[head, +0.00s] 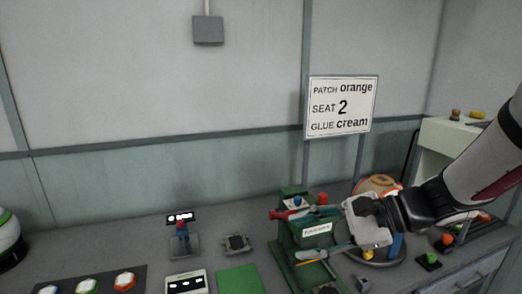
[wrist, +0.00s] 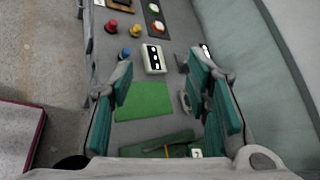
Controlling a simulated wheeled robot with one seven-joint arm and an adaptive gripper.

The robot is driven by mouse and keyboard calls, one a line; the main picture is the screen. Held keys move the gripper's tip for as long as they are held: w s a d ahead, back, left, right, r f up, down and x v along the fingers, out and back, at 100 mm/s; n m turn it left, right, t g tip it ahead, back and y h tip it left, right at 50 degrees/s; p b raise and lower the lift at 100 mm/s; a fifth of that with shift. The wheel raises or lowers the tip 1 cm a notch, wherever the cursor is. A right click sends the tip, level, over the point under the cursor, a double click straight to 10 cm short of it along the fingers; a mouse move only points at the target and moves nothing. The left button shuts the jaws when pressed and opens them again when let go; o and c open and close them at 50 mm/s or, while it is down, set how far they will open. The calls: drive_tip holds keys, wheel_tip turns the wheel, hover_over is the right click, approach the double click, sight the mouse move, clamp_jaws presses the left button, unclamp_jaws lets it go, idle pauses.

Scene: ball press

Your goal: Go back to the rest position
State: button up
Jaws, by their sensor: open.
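My gripper (head: 288,235) reaches in from the right in the head view, in front of and above the green press (head: 287,250). Its two fingers are spread apart and point left, with nothing between them that I can see held. In the wrist view, my gripper (wrist: 160,78) shows two teal finger pads wide apart, with the bench below. The green mat (wrist: 143,101) lies on the bench between and below the fingers. Part of the press is hidden behind my gripper in the head view.
A sign (head: 341,106) reads patch orange, seat 2, glue cream. A ball (head: 377,185) sits behind my gripper. A white-and-green ball (head: 8,232) is at far left.

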drive_tip(key=s+n+g+h, duration=0.2)
drive_tip(key=s+n+h, duration=0.15)
drive_tip(key=s, duration=0.35)
drive_tip(key=s+d+r+n+t+h, duration=0.3)
drive_tip(key=s+d+r+n+h, duration=0.1)
drive_tip(key=s+d+n+h, duration=0.4)
drive_tip(key=shift+s+d+n+t+h, duration=0.4)
drive_tip(key=shift+s+d+n, duration=0.25)
drive_tip(key=shift+d+n, duration=0.55)
